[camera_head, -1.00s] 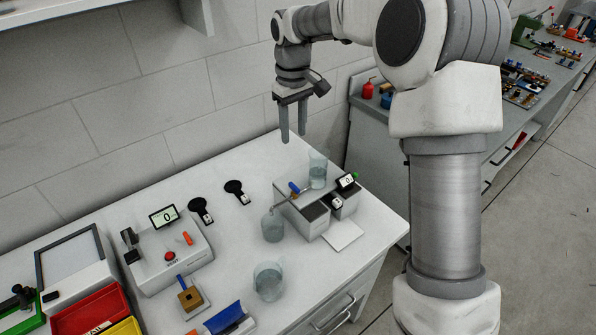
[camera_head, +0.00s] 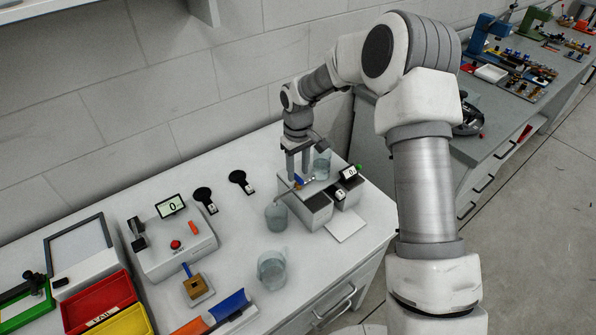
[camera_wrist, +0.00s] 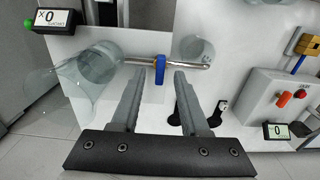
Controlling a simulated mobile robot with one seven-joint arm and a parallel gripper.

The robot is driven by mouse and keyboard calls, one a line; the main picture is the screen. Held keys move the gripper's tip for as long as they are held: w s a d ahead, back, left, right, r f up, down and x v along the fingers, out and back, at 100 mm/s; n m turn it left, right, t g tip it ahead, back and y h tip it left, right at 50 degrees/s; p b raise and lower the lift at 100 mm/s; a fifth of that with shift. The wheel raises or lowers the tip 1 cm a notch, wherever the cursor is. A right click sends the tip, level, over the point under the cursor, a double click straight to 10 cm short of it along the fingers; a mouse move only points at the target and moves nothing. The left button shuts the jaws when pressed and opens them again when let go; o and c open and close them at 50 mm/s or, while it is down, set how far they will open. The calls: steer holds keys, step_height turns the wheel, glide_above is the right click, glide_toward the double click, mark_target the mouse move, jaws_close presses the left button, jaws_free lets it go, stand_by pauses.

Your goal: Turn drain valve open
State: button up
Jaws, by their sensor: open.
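The drain valve has a blue lever (camera_head: 299,181) on a thin metal pipe beside a clear beaker (camera_head: 322,168) on the raised stand (camera_head: 318,187). In the wrist view, the blue lever (camera_wrist: 160,66) crosses the silver pipe (camera_wrist: 190,64) and appears between my fingertips. My gripper (camera_head: 298,177) points down over the stand at the valve. In the wrist view, my gripper (camera_wrist: 160,75) is open, with a gap on each side of the lever. I cannot tell whether either finger touches it.
A clear beaker (camera_head: 276,217) stands below the pipe's spout, and another beaker (camera_head: 271,269) stands nearer the front. A small display (camera_head: 349,173) is at the stand's right. A white device (camera_head: 172,245) and red bin (camera_head: 98,301) are to the left.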

steer(key=shift+f, duration=0.8)
jaws_close()
